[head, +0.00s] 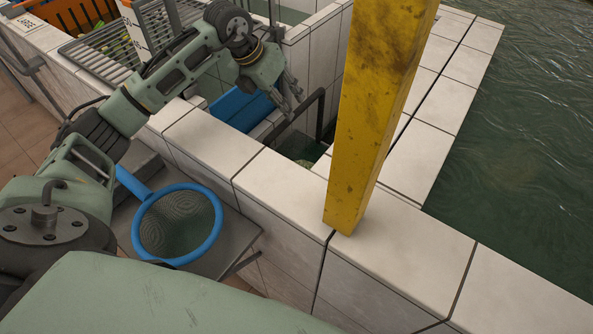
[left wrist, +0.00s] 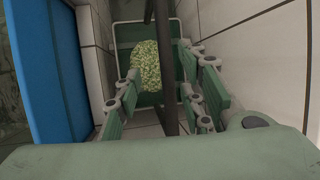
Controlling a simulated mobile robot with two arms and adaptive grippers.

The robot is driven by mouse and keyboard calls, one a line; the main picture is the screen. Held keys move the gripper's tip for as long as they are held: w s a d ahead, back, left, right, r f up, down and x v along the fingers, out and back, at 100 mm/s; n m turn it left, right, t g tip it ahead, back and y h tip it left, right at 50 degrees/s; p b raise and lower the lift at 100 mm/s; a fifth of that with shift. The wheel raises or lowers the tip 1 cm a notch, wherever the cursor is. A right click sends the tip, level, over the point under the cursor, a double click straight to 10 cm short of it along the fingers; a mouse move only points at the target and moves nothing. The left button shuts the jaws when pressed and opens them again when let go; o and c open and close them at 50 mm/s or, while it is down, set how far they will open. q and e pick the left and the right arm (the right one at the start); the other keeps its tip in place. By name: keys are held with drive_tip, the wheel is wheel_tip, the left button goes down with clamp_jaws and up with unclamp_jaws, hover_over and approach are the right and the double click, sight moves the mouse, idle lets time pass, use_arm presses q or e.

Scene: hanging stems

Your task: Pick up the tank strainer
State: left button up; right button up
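A green strainer basket (left wrist: 129,51) with a dark bar handle (left wrist: 163,65) sits low in a narrow tiled channel and holds speckled yellow-green matter (left wrist: 146,66). In the head view the dark handle (head: 321,115) rises from the channel, and the basket is mostly hidden by the wall. My left gripper (head: 293,103) is over the channel, pointing down, left of the handle's top. In the left wrist view its fingers (left wrist: 163,95) are spread, with the handle showing between them. I cannot tell how far below the fingers it is. My right gripper is not in view.
A yellow post (head: 375,110) stands on the tiled wall, right of the channel. A blue panel (head: 240,108) borders the channel's left side. A blue-rimmed net (head: 178,258) lies on a grey shelf. Open water (head: 530,170) is at right; a wire rack (head: 100,62) is at upper left.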

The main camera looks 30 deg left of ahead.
sight(296, 110)
use_arm(q)
drive_tip(key=x, duration=0.4)
drive_tip(key=d+p+x, duration=0.1)
drive_tip(key=x, duration=0.1)
drive_tip(key=shift+w, duration=0.45)
drive_tip(key=shift+w+f, duration=0.1)
drive_tip(key=shift+f, duration=0.15)
drive_tip(key=shift+f, duration=0.2)
clamp_jaws()
idle(0.4)
